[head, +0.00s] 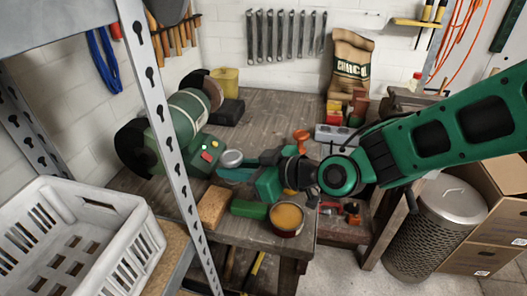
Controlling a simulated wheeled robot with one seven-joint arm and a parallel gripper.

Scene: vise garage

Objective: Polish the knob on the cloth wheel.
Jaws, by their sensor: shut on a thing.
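The bench machine (188,112) is a green motor on the left of the workbench, with red and green buttons on its base. A dark round wheel or guard (134,148) is at its near end. A brownish wheel (194,82), partly hidden by the motor, is at its far end. I cannot tell for sure which one is cloth. My gripper (232,168) reaches in from the right, low over the bench, in front of the machine's base. It is shut on a round silver knob (231,157), which is apart from both wheels.
A tin of orange paste (286,219), a green block (249,209) and a tan block (213,206) lie near the bench's front edge. A grey shelf post (172,130) and a white crate (75,240) stand left. Bare bench (265,110) lies behind my gripper.

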